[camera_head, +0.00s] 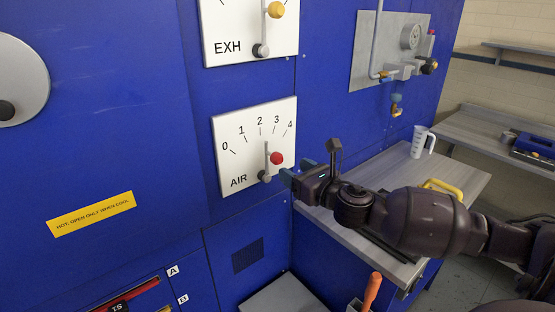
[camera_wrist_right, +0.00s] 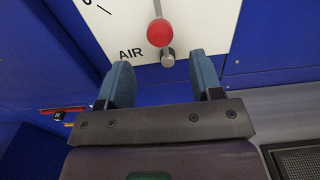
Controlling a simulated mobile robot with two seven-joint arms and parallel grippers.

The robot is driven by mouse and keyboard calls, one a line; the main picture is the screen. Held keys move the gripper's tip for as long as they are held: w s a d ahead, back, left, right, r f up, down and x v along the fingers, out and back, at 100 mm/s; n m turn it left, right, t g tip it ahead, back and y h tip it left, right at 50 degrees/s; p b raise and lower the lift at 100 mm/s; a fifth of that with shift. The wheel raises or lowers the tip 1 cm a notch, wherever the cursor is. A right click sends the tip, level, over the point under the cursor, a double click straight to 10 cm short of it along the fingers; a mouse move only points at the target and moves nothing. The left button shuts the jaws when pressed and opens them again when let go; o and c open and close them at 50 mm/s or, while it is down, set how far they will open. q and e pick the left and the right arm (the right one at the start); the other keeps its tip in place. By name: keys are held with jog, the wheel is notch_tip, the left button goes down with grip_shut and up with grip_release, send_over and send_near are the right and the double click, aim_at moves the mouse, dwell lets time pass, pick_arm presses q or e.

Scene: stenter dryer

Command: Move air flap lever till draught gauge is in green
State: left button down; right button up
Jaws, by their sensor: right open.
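The air flap lever (camera_head: 267,155) is a thin grey arm with a red knob (camera_head: 277,158), on the white AIR plate (camera_head: 230,135) marked 0 to 4. It points nearly straight up, between about 2 and 3. My right gripper (camera_head: 298,172) is open and empty, just right of the knob in the head view. In the wrist view the red knob (camera_wrist_right: 160,32) lies beyond and between the two blue fingertips (camera_wrist_right: 160,66), apart from them. A small round gauge (camera_head: 410,36) sits on the grey panel; its needle and colours are too small to read. My left gripper is out of view.
The EXH plate (camera_head: 225,25) with a yellow-knobbed lever (camera_head: 276,9) is above. A grey worktop (camera_head: 455,180) with a clear jug (camera_head: 420,142) lies at right. A yellow warning label (camera_head: 92,214) is on the blue front.

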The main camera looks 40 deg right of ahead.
aim_at(280, 162)
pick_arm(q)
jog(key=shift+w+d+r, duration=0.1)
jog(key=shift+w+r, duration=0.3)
pick_arm(e)
jog(key=shift+w+a, duration=0.15)
jog(key=shift+w, duration=1.7)
jog(key=shift+w+a, duration=0.15)
jog(key=shift+w, duration=1.7)
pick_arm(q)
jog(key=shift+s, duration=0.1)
pick_arm(e)
jog(key=shift+c, duration=0.2)
